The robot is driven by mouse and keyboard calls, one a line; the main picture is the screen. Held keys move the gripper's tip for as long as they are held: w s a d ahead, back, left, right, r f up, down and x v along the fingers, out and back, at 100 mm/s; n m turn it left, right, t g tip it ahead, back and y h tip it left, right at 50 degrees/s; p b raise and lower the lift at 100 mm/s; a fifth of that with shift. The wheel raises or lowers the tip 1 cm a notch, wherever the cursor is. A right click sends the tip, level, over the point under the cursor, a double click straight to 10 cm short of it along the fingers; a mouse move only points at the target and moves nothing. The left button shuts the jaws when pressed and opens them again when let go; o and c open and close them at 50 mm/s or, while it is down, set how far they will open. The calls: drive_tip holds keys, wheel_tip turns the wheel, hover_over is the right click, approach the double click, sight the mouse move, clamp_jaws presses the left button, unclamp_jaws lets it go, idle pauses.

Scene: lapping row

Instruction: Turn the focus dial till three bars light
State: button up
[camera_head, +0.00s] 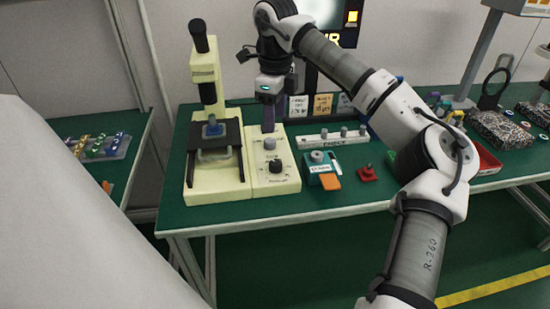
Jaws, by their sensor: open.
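A cream control box (262,185) stands on the green bench, beside a cream microscope-like instrument (209,95). Its sloped top carries a grey knob (270,144) and, nearer the front, a black dial (275,166) with small markings around it. The lettering is too small to read, so I cannot tell which is the focus dial. My gripper (268,129) points down just above the grey knob, open; any contact is unclear.
Cards (322,105) stand behind. My forearm crosses the bench's right half. Clear bench lies along the front.

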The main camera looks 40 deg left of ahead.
sight(275, 163)
wheel_tip(275, 163, down, 14)
drive_tip(key=shift+r+p, duration=0.15)
drive_tip(key=shift+p, duration=0.45)
drive_tip(key=c, duration=1)
